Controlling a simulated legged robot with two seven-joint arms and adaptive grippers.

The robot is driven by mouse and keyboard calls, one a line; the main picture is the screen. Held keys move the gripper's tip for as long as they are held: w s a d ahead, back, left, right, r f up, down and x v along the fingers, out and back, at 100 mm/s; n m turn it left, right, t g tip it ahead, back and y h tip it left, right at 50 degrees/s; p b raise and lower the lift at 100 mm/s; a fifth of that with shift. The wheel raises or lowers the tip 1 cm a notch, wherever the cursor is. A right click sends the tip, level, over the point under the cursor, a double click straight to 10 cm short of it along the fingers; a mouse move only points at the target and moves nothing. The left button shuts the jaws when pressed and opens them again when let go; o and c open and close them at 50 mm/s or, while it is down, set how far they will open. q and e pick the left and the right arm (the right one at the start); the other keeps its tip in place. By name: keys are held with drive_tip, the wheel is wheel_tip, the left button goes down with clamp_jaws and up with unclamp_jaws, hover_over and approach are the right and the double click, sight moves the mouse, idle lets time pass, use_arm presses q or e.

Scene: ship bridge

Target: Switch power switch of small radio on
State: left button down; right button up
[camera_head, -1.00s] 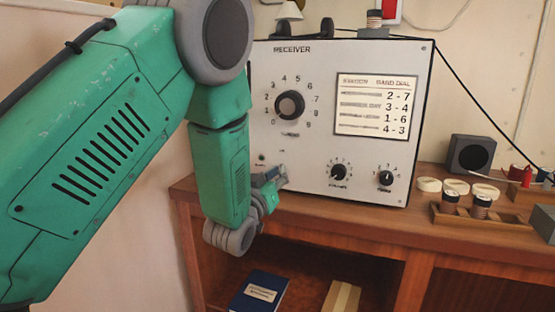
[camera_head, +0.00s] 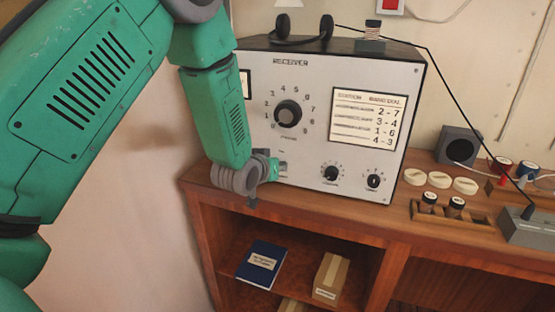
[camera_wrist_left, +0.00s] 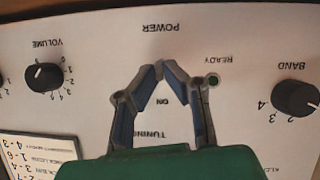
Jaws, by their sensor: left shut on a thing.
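The small radio is a white-fronted box marked RECEIVER (camera_head: 330,160) in a black case on the wooden cabinet. My left gripper (camera_head: 282,168) is at the lower left of its front panel. In the left wrist view the panel is upside down, and the fingertips of my left gripper (camera_wrist_left: 160,72) are closed together between the POWER label (camera_wrist_left: 160,28) and the ON label (camera_wrist_left: 162,101). They are shut on the power switch, which they hide, so its position cannot be told. A small READY lamp (camera_wrist_left: 213,80) sits beside the right finger. My right gripper is not in view.
The volume knob (camera_wrist_left: 45,77) and band knob (camera_wrist_left: 295,97) flank the gripper in the wrist view. Headphones (camera_head: 301,38) lie on the radio. Wooden tray (camera_head: 452,222), pale discs (camera_head: 440,180) and grey box (camera_head: 530,230) are at the right. A blue book (camera_head: 262,264) lies on the shelf below.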

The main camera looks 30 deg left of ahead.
use_arm(q)
drive_tip(key=shift+f, duration=0.1)
idle(0.3)
drive_tip(key=c, duration=1.7)
unclamp_jaws()
drive_tip(key=shift+c, duration=0.2)
drive_tip(key=shift+o, duration=0.3)
drive_tip(key=shift+w, duration=0.15)
drive_tip(key=shift+s+r, duration=0.2)
drive_tip(key=shift+s, duration=0.1)
drive_tip(key=v, duration=1.1)
drive_tip(key=shift+s, duration=0.1)
